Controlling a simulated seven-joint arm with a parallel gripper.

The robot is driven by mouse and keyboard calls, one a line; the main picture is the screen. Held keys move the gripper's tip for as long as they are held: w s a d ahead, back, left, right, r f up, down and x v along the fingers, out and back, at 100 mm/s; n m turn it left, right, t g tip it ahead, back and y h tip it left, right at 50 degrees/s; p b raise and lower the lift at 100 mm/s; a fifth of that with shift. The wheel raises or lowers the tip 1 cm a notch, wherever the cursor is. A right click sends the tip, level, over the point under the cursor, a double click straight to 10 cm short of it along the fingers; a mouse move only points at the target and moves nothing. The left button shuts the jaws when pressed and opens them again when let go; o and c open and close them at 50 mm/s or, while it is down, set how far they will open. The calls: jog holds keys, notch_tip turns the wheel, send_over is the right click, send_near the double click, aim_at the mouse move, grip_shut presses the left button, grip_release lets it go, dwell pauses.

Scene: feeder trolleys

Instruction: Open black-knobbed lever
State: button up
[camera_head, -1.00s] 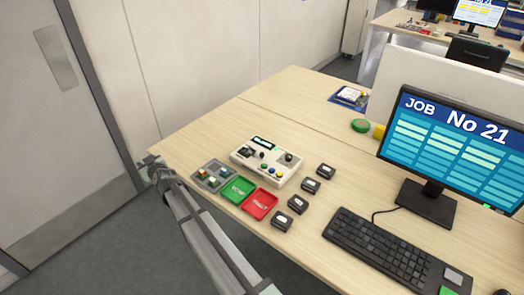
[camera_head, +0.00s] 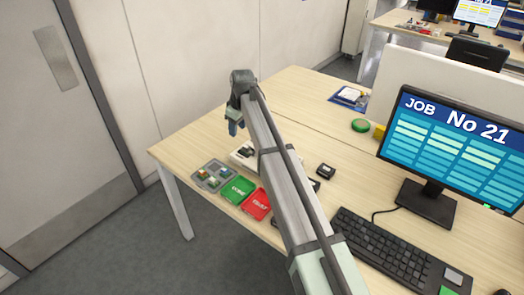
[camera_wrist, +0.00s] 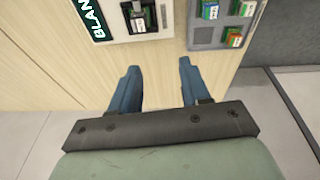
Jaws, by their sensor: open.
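The white control box (camera_head: 240,158) stands on the desk, mostly hidden behind my arm in the head view. Its edge also shows at the top of the wrist view (camera_wrist: 180,30), with a dark slot (camera_wrist: 138,16) holding a greenish part and a label reading "BLAN". I cannot make out the black-knobbed lever in either current view. My gripper (camera_head: 233,128) is above the desk's left edge, beyond the box in the head view. In the wrist view its two blue fingers (camera_wrist: 158,72) are apart with nothing between them, short of the box.
A grey compartment tray (camera_head: 213,176) with small parts, a green tray (camera_head: 238,190) and a red tray (camera_head: 257,204) lie along the front edge. A black block (camera_head: 326,170), keyboard (camera_head: 385,250) and monitor (camera_head: 455,150) are to the right.

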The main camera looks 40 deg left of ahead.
jog(key=w+d+r+h, duration=0.3)
jog(key=w+d+r, duration=0.1)
jog(key=d, duration=0.5)
jog(key=shift+m+g, duration=0.3)
jog(key=shift+m, duration=0.1)
jog(key=f, duration=1.3)
jog(key=shift+s+a+f, duration=0.2)
jog(key=shift+a+f, duration=0.1)
grip_shut()
